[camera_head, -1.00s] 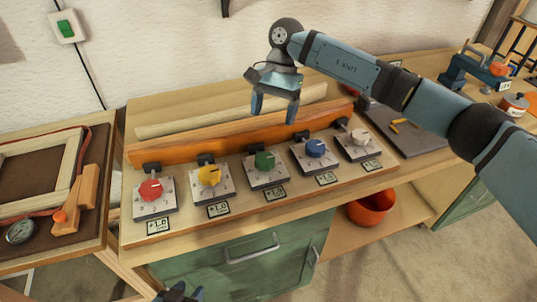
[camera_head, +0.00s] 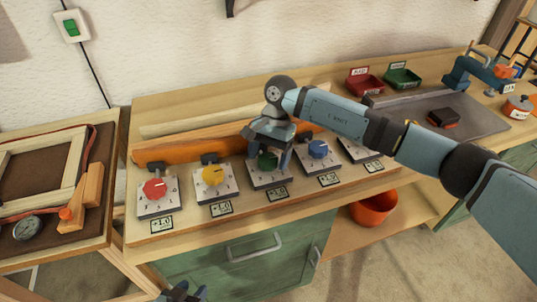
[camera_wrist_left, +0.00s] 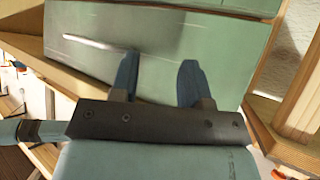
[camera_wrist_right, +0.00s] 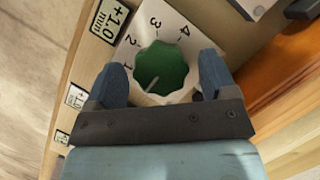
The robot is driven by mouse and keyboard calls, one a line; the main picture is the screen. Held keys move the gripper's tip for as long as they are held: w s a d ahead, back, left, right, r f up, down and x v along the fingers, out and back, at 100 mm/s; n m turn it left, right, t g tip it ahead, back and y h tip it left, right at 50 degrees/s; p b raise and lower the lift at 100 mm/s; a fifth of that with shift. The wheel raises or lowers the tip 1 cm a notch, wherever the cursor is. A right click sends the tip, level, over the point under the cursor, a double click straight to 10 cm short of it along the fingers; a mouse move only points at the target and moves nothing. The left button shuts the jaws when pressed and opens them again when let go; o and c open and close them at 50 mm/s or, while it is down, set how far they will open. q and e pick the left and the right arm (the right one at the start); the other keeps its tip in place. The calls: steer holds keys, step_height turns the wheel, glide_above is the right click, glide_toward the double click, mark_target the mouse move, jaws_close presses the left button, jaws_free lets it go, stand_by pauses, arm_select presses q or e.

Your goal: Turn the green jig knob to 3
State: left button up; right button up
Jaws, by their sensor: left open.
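The green jig knob (camera_head: 268,161) is the middle one in the row, on a white dial plate (camera_wrist_right: 186,32). My right gripper (camera_head: 268,158) is over it. In the right wrist view the knob (camera_wrist_right: 164,68) lies between the two open fingers (camera_wrist_right: 163,80), with a small gap on the right side; contact on the left is unclear. The knob's white pointer line aims to the lower left, below the 1; figures 1, 2, 3 and 4 show above it. My left gripper (camera_head: 182,294) is open and empty, low in front of the green drawer (camera_wrist_left: 155,45).
The red knob (camera_head: 154,189) and yellow knob (camera_head: 213,175) are to the left, the blue knob (camera_head: 318,149) close on the right.

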steer(key=c, duration=0.8)
steer(key=shift+c, duration=0.2)
